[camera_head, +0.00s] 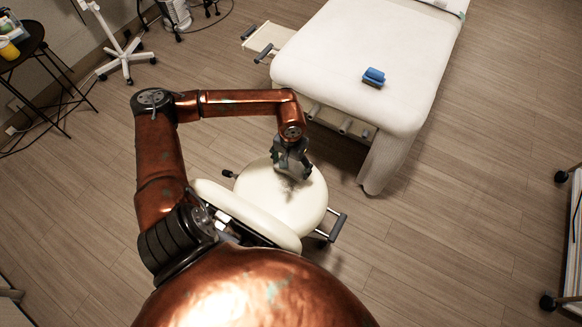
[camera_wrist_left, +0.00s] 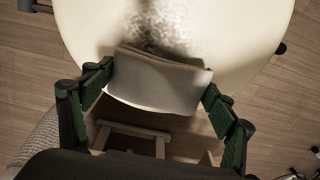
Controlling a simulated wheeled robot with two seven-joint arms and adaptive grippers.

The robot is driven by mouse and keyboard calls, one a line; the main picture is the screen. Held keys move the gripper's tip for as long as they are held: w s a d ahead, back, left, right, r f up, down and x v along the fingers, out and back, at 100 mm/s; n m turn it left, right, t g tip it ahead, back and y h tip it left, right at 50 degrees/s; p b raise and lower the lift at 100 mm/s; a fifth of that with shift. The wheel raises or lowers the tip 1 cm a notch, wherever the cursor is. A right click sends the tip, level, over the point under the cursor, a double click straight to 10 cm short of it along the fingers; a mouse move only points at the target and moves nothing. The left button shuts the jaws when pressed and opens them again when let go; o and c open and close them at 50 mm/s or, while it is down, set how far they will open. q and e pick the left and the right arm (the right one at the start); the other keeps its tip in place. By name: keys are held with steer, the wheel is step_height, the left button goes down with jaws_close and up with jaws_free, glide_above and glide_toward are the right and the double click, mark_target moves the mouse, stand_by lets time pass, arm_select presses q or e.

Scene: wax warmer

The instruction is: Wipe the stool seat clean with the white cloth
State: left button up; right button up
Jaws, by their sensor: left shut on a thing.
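The round cream stool seat (camera_head: 290,205) is below my left arm, and it fills the top of the left wrist view (camera_wrist_left: 250,50). A dark speckled smudge (camera_wrist_left: 168,25) marks the seat just beyond the cloth. My left gripper (camera_head: 293,172) points down over the far part of the seat. It is shut on the white cloth (camera_wrist_left: 160,82), a folded pad between the green-lined fingers. The cloth is at the seat surface beside the smudge; I cannot tell if it presses on it. In the head view the gripper mostly hides the cloth. My right gripper is not in view.
A white treatment bed (camera_head: 350,50) stands just beyond the stool, with a blue sponge-like block (camera_head: 374,77) on it. The stool's cream backrest (camera_head: 245,213) is on the near side. A dark side table (camera_head: 22,45) is far left.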

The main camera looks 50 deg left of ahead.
mark_target(284, 184)
arm_select(q)
steer(key=shift+f+b, duration=0.6)
steer(key=shift+f, duration=0.35)
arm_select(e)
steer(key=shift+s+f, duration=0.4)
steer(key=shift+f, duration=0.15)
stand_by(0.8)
arm_select(q)
steer(key=shift+s+d+r+p, duration=0.1)
steer(key=shift+s+d+p, duration=0.15)
steer(key=shift+s, duration=0.35)
steer(key=shift+s+d+r+p, duration=0.1)
steer(key=shift+s+p, duration=0.15)
steer(key=shift+s, duration=0.35)
steer(key=shift+s+d+f+p, duration=0.1)
steer(key=shift+s+d+p, duration=0.15)
steer(key=shift+s, duration=0.4)
steer(key=shift+s+d+f+p, duration=0.1)
steer(key=shift+s+d+p, duration=0.1)
steer(key=shift+s, duration=0.4)
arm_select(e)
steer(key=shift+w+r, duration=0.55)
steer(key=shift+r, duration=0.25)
